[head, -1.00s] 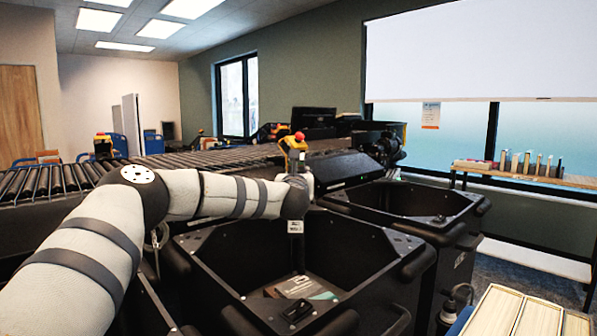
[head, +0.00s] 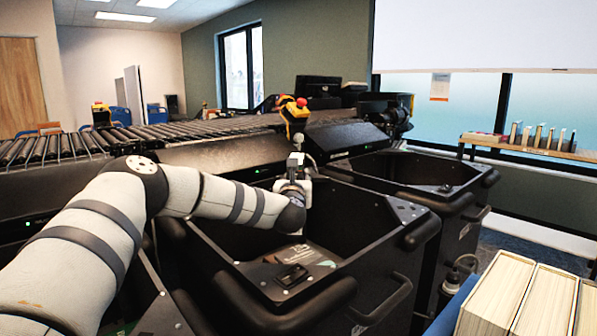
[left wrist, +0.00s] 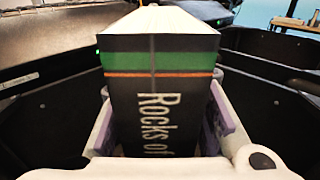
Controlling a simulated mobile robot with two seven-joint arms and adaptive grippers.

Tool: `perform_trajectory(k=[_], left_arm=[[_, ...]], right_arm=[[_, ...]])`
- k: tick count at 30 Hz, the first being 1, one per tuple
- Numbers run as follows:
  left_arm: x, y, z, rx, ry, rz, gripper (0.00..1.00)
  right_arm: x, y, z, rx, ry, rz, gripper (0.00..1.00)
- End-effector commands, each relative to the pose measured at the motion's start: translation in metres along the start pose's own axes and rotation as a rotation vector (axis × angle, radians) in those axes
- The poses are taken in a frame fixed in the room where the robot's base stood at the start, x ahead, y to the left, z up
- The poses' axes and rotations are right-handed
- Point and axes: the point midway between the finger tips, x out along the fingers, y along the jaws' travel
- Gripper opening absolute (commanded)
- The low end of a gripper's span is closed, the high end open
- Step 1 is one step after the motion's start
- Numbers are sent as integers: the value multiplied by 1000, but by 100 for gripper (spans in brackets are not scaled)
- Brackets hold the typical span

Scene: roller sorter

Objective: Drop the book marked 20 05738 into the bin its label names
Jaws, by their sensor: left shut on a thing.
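My left gripper (left wrist: 160,130) is shut on a dark book (left wrist: 152,92) with a green band, a thin orange line and the words "Rocks of" on its spine. The number 20 05738 is not readable on the visible faces. In the head view my left wrist reaches over the near black bin (head: 395,262), and the held book is hidden there. The near bin has other books (head: 318,262) low inside it. A second black bin (head: 462,203) stands behind it to the right. I cannot read the bins' labels. My right gripper is not in view.
A roller conveyor (head: 60,147) runs behind the bins. A yellow stop-button post (head: 296,118) with a red top stands at its edge. Cream-paged books (head: 545,300) stand at the lower right. A shelf with books (head: 530,147) is under the window.

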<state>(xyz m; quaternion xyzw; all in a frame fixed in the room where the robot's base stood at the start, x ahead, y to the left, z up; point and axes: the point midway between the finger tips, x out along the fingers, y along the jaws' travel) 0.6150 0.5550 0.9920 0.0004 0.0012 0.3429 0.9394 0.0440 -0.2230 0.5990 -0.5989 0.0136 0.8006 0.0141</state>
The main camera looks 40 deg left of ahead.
Motion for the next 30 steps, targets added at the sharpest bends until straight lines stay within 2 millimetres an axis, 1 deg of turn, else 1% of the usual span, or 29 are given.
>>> perform_trajectory(k=[8,9,12,20,23,26,30], left_arm=[[0,0,2,-3,-5,0,0],[0,0,2,-3,-5,0,36],[0,0,2,-3,-5,0,55],[0,0,-1,-1,0,0,55],[-7,0,-1,-3,1,-1,55],[-26,0,-1,-5,2,-3,55],[-65,0,0,-6,0,-4,55]], right_arm=[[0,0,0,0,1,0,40],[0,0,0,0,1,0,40],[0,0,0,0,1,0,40],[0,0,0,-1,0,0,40],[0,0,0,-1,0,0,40],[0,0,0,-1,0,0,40],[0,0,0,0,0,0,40]])
